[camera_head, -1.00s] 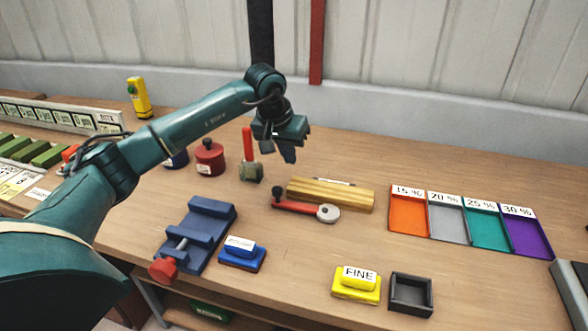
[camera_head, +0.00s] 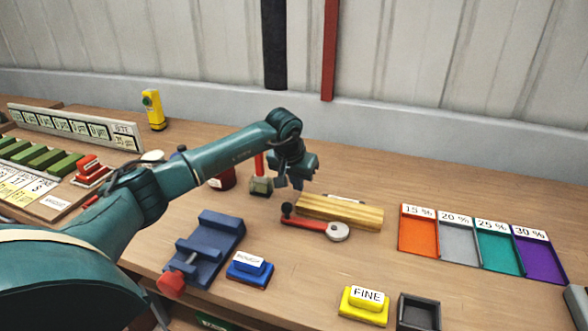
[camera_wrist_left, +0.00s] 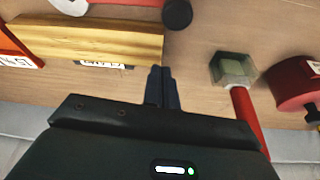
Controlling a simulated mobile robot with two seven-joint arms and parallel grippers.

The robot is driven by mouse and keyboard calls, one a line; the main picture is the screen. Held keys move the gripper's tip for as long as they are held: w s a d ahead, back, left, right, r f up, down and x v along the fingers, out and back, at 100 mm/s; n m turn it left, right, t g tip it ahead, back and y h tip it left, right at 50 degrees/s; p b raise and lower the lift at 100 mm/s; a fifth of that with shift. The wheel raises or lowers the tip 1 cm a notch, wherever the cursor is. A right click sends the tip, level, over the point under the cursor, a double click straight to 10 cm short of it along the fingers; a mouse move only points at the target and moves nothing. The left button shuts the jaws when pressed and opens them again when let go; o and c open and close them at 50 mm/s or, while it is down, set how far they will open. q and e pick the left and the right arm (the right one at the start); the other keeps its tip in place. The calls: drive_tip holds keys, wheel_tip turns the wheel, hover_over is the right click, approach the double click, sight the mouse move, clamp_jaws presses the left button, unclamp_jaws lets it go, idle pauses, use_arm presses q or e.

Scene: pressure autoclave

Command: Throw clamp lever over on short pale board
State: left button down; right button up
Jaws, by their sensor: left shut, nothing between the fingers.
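The short pale board (camera_head: 345,214) lies on the bench in the middle of the head view; it also shows in the left wrist view (camera_wrist_left: 90,42). The red clamp lever (camera_head: 306,222) lies along its front side, with a grey disc (camera_head: 338,232) at the right end and a black knob (camera_head: 287,209) at the left end. The knob also shows at the top of the left wrist view (camera_wrist_left: 177,13). My left gripper (camera_head: 297,185) is shut and empty, pointing down just behind the knob, near the board's left end, apart from the lever. My right gripper is not in view.
A red-handled tool with a greenish block (camera_head: 261,186) stands close left of the gripper. A red canister (camera_wrist_left: 295,85) is beyond it. A blue vise-like fixture (camera_head: 208,245), a blue block (camera_head: 250,269) and a yellow FINE block (camera_head: 364,303) are in front. Coloured trays (camera_head: 418,238) lie right.

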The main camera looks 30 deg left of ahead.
use_arm(q)
drive_tip(key=shift+x, duration=0.85)
drive_tip(key=shift+s+d+f+p, duration=0.1)
drive_tip(key=shift+s+p, duration=0.4)
drive_tip(key=shift+s, duration=0.5)
drive_tip(key=shift+s+d+f+p, duration=0.1)
drive_tip(key=shift+s+p, duration=0.35)
drive_tip(key=shift+s, duration=0.55)
drive_tip(key=shift+d, duration=0.1)
